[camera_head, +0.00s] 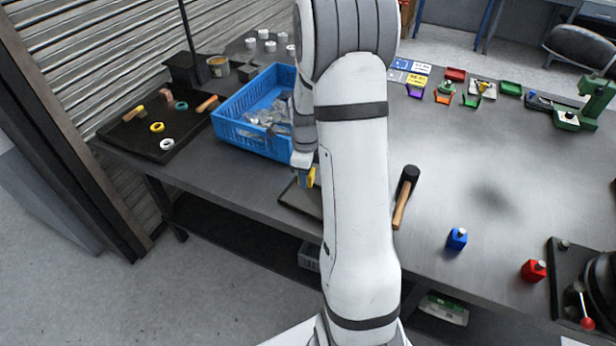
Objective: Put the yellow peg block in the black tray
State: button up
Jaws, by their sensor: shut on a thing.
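The yellow peg block (311,177) is a small yellow piece just left of my arm. My gripper (306,172) is shut on it, and my arm hides part of both. A small black tray (296,203) lies near the table's front edge, directly below the block in the picture. My arm covers the tray's right part. The block appears upright and over or in the tray's far part; I cannot tell whether it touches the tray.
A blue crate (228,131) with grey pieces stands close left of my gripper. A dark mat (112,134) with tape rings and tools lies at far left. A hammer (402,205), a blue block (457,238) and a red block (533,270) are right of my arm.

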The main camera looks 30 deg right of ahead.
aim_at(310, 201)
jog(key=m, duration=0.1)
jog(key=d+m, duration=0.1)
jog(key=m, duration=0.1)
jog(key=shift+s+d+r, duration=0.1)
jog(key=shift+s+d, duration=0.1)
jog(key=shift+s, duration=0.1)
jog(key=shift+f+b, duration=2.5)
jog(key=shift+f, duration=1.05)
jog(key=shift+f, duration=0.2)
jog(key=shift+w+f+b, duration=0.15)
jog(key=shift+f+b, duration=0.25)
jog(key=shift+b, duration=0.1)
jog(key=o, duration=1)
